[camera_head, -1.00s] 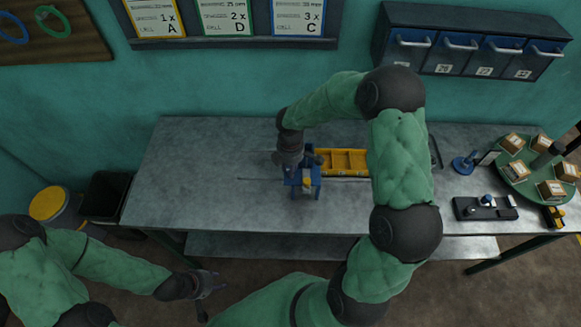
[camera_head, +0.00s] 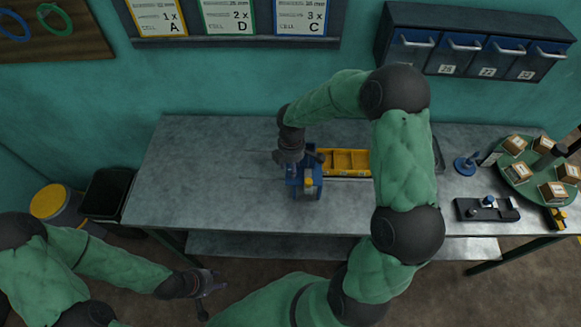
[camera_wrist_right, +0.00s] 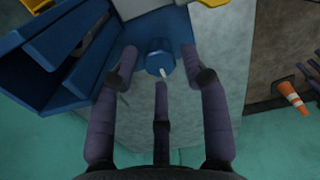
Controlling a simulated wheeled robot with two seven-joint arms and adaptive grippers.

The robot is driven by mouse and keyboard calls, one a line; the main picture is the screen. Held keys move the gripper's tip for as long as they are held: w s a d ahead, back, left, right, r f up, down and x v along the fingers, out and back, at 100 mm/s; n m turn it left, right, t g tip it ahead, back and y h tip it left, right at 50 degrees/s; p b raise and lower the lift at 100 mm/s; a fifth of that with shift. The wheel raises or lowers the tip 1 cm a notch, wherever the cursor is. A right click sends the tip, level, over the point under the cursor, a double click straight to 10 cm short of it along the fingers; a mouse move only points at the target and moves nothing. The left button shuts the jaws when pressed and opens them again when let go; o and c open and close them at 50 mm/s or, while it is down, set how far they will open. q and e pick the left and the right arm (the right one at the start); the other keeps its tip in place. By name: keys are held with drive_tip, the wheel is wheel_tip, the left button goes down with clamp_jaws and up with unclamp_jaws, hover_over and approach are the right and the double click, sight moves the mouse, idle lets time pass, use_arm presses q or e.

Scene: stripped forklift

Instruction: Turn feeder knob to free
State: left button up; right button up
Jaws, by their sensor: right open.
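The blue feeder (camera_head: 306,186) stands on the grey workbench (camera_head: 210,185), with a yellow bin tray (camera_head: 347,163) beside it on the right. In the right wrist view the feeder's knob (camera_wrist_right: 160,62) is a blue cylinder with a white pointer mark. My right gripper (camera_wrist_right: 160,80) is open, its dark fingers on both sides of the knob and a third below it; I cannot tell if they touch it. In the head view my right gripper is at the feeder's left side, its fingers mostly hidden. My left gripper (camera_head: 212,282) is open and empty in front of the bench.
On the bench's right are a green turntable (camera_head: 520,185) with several small boxes, a black fixture (camera_head: 487,209) and a blue stand (camera_head: 466,163). Blue drawers (camera_head: 470,48) hang on the wall. The bench's left half is clear. An orange cone (camera_wrist_right: 293,97) shows in the wrist view.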

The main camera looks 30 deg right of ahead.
wheel_tip(320, 180, up, 5)
drive_tip(key=shift+s+r, duration=0.1)
drive_tip(key=shift+r, duration=1)
drive_tip(key=shift+a, duration=0.1)
